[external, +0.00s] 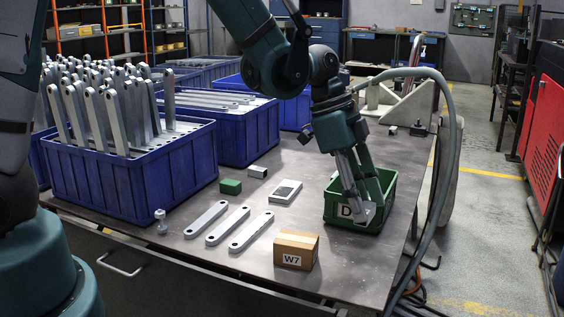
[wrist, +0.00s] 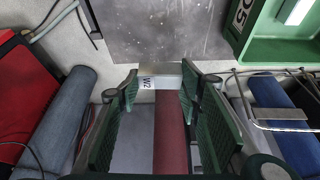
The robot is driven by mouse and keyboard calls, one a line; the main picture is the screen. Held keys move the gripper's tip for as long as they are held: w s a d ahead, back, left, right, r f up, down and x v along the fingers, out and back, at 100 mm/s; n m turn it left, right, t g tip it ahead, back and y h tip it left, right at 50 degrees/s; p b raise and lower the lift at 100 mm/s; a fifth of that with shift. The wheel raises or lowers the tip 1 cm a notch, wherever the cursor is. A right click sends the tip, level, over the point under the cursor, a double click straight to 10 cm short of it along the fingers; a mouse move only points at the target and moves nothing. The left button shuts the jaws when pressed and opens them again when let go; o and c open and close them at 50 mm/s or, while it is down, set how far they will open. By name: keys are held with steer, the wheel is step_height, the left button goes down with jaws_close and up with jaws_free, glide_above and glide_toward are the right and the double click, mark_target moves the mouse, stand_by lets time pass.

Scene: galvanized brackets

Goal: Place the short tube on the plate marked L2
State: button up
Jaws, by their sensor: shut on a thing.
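My gripper (external: 367,205) reaches down in front of the green bin (external: 332,214), tilted. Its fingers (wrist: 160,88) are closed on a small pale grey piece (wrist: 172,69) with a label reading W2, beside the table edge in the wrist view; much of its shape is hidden. A small grey tube-like block (external: 258,172) with a dark end lies on the table, away from my gripper. A pale square plate (external: 285,192) with a dark patch lies to its right; I cannot read an L2 mark anywhere.
Three flat grey bars (external: 228,225), a green block (external: 230,187), a small metal bolt-like part (external: 161,220) and a carton marked W7 (external: 296,249) lie on the table. Blue crates (external: 130,180) of brackets stand left. A hose hangs at right.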

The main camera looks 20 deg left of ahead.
step_height(320, 180, up, 5)
steer(key=shift+f, duration=0.1)
steer(key=w+a+n+t+p, duration=0.1)
steer(key=w+a+n, duration=0.2)
steer(key=w+a, duration=1.1)
steer(key=w+a+n+t+p, duration=0.1)
steer(key=w+a+n, duration=0.2)
steer(key=w+a, duration=1.1)
steer(key=shift+m, duration=0.3)
steer(key=shift+s+a+f, duration=0.35)
steer(key=shift+s+f, duration=0.05)
steer(key=shift+f, duration=0.4)
steer(key=shift+s+a+f, duration=0.3)
steer(key=shift+s+f, duration=0.05)
steer(key=shift+f, duration=0.4)
steer(key=shift+s+a+f, duration=0.35)
steer(key=shift+s+f, duration=0.05)
steer(key=shift+f, duration=0.4)
steer(key=shift+f, duration=0.1)
steer(key=b, duration=0.1)
glide_toward(290, 189)
steer(key=shift+w+d+f, duration=0.2)
steer(key=shift+d+f, duration=0.05)
steer(key=shift+d, duration=0.25)
steer(key=shift+w+d+f, duration=0.25)
steer(key=shift+d, duration=0.2)
steer(key=shift+f+b, duration=0.6)
steer(key=shift+f, duration=1.3)
